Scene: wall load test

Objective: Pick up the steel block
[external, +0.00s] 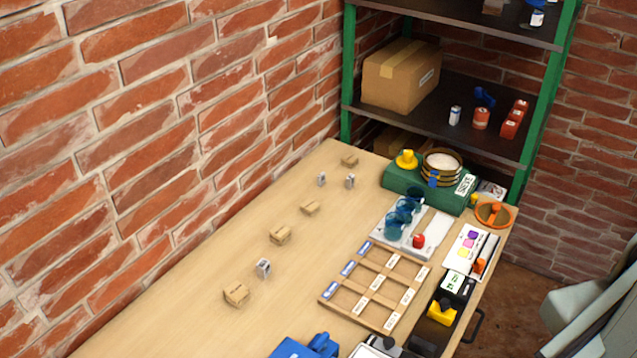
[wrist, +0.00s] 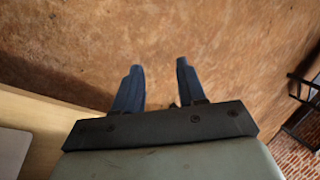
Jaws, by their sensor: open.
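Several small blocks stand in a loose row on the wooden table (external: 190,315) in the external view. Three are grey and metal-looking: one nearer block (external: 263,268) and two farther ones, a left block (external: 321,179) and a right block (external: 350,182). I cannot tell which is the steel block. My gripper (wrist: 157,68) is in the wrist view with its two dark blue fingers spread apart and nothing between them. It is over the brown floor beside the table edge. No grey block shows in the wrist view, and my gripper's fingers are not seen in the external view.
Brown cardboard-like blocks (external: 236,294) stand among the grey ones. A divided wooden tray (external: 376,285) lies to their right. A green case (external: 402,181) carries a sieve (external: 441,167). A brick wall borders the left, and a shelf (external: 440,110) stands behind. The table's left part is mostly clear.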

